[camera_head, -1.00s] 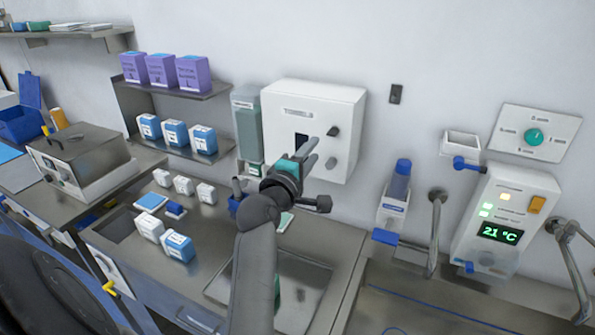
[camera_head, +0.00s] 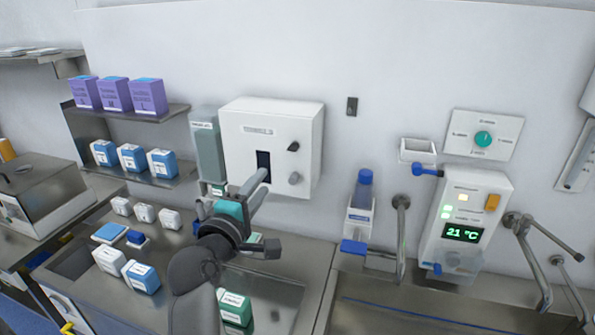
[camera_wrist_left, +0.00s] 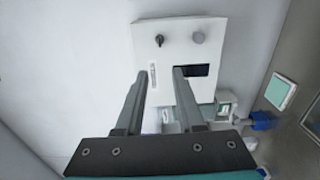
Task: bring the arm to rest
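My left arm comes up from the bottom of the head view, and its left gripper (camera_head: 256,184) stands in front of the lower part of a white towel dispenser (camera_head: 270,130). In the left wrist view the two fingers of the gripper (camera_wrist_left: 158,74) are spread apart with nothing held between them. They point toward the dispenser (camera_wrist_left: 215,32), whose dark slot and two knobs show beyond them. The distance from the fingertips to the dispenser is hard to judge. My right gripper is in neither view.
A steel counter (camera_head: 285,255) with a sink lies below, carrying several small boxes. A green-white box (camera_head: 235,307) is close beside my arm. Shelves (camera_head: 150,112) with purple and blue boxes are at left. Metal taps (camera_head: 400,235) and a 21 °C panel (camera_head: 465,220) are at right.

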